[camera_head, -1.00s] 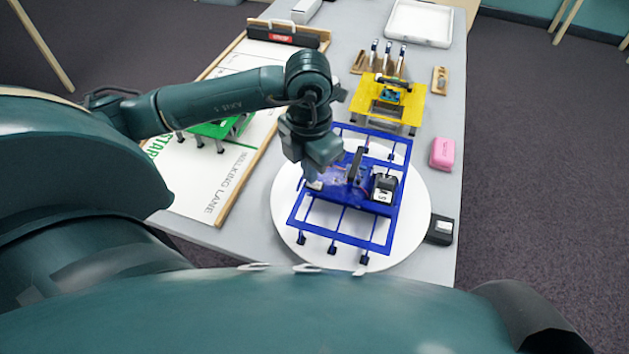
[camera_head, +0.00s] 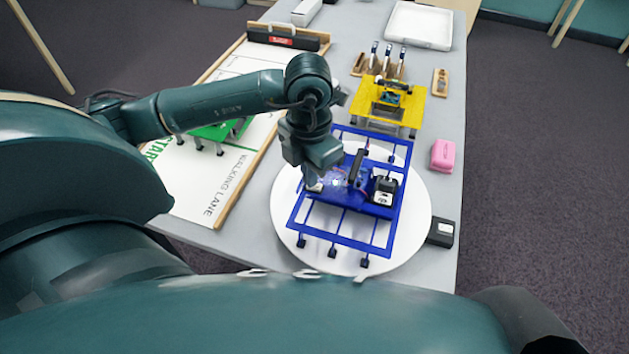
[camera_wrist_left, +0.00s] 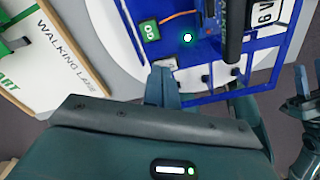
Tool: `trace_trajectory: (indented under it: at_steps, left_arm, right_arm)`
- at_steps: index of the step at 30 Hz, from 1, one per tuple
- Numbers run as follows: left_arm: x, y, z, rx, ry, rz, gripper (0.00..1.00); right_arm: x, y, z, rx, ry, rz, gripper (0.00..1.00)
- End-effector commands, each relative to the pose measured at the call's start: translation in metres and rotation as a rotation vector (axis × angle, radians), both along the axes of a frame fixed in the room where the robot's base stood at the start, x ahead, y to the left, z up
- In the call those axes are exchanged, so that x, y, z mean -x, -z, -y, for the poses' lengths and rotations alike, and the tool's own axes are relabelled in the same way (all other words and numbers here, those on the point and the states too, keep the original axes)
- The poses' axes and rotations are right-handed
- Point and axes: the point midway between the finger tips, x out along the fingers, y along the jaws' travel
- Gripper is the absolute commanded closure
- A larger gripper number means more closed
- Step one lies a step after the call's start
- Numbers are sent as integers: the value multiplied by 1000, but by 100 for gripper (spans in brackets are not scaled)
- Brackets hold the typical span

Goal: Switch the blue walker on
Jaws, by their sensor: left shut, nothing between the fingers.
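The blue walker (camera_head: 345,225), a flat blue frame with several small feet, stands on a white round turntable (camera_head: 415,235). A black-and-white battery block (camera_head: 384,190) sits on its deck. In the left wrist view, the deck carries a small green switch-like part (camera_wrist_left: 149,30) and a lit green-white light (camera_wrist_left: 187,37). My left gripper (camera_head: 314,184) is shut and empty, pointing down at the deck's left edge. Its fingertips (camera_wrist_left: 163,75) are close to a small pale label beside the green part; contact cannot be told. A dark part, perhaps my right gripper, shows at the wrist view's right edge.
A yellow walker (camera_head: 390,103) stands behind, and a green walker (camera_head: 222,130) on the walking lane (camera_head: 205,190) at left. A white tray (camera_head: 420,24) and tool rack are farther back.

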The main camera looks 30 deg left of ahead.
Motion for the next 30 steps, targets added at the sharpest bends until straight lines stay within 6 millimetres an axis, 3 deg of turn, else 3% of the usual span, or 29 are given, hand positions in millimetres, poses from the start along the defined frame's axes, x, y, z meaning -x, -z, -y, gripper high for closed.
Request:
trace_trajectory:
  at_steps: [21,30]
  left_arm:
    - [-1,-62,0,-1,-1,3,100]
    - [0,-63,0,0,-1,2,100]
  right_arm:
    - [0,-40,0,0,0,0,64]
    - [0,-40,0,0,0,0,64]
